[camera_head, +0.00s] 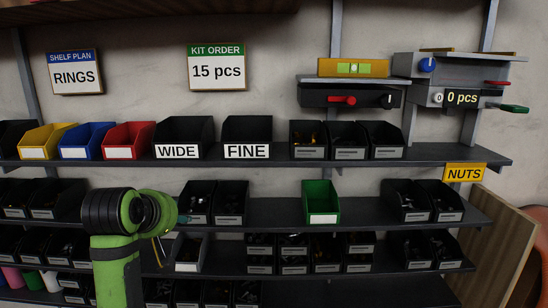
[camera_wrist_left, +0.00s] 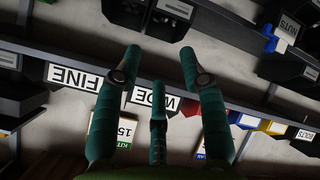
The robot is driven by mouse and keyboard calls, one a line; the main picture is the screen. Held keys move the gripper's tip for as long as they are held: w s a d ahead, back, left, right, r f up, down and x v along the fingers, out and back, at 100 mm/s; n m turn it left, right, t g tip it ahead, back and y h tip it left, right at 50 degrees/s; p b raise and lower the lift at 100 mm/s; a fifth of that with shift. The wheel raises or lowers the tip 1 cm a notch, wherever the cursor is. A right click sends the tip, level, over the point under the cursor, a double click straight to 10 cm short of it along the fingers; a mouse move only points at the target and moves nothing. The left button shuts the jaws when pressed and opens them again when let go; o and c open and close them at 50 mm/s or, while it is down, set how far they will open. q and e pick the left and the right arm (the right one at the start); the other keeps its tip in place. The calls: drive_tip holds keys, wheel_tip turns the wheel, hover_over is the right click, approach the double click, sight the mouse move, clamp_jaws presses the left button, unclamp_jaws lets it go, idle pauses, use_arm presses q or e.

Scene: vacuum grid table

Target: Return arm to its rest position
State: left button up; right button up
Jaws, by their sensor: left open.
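My left arm (camera_head: 117,265) rises from the bottom left of the head view, green with a black joint. Its wrist is in front of the lower shelves, and only a bit of the teal left gripper (camera_head: 184,218) shows at its right. In the left wrist view the left gripper (camera_wrist_left: 160,62) has its three teal fingers spread apart with nothing between them. The shelf picture there is upside down, with the FINE label (camera_wrist_left: 75,76) and the WIDE label (camera_wrist_left: 150,98) behind the fingers. My right gripper is in neither view.
Shelves hold rows of bins: yellow (camera_head: 48,140), blue (camera_head: 88,140), red (camera_head: 128,140), black, and a green bin (camera_head: 321,203) on the middle shelf. A yellow NUTS sign (camera_head: 464,172) hangs at the right. A wooden panel (camera_head: 502,255) stands at the lower right.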

use_arm(q)
drive_tip(key=s+f+m+g, duration=0.25)
drive_tip(key=s+f, duration=0.45)
drive_tip(key=f, duration=0.6)
drive_tip(key=s+f+m+g, duration=0.25)
drive_tip(key=s+f, duration=0.55)
drive_tip(key=f, duration=0.4)
drive_tip(key=s+d+f+m+g, duration=0.1)
drive_tip(key=s+f+m, duration=0.3)
drive_tip(key=s, duration=0.7)
drive_tip(key=s+d+f+m+g, duration=0.1)
drive_tip(key=s+f+m+g, duration=0.1)
drive_tip(key=s+f, duration=0.7)
drive_tip(key=s+f+g+b, duration=0.1)
drive_tip(key=s+f+b, duration=0.25)
drive_tip(key=f, duration=2.25)
drive_tip(key=s+a+f+g+b, duration=0.1)
drive_tip(key=s+a+f, duration=0.2)
drive_tip(key=s+f, duration=1.1)
drive_tip(key=shift+s+m+b, duration=0.4)
drive_tip(key=shift+s, duration=0.45)
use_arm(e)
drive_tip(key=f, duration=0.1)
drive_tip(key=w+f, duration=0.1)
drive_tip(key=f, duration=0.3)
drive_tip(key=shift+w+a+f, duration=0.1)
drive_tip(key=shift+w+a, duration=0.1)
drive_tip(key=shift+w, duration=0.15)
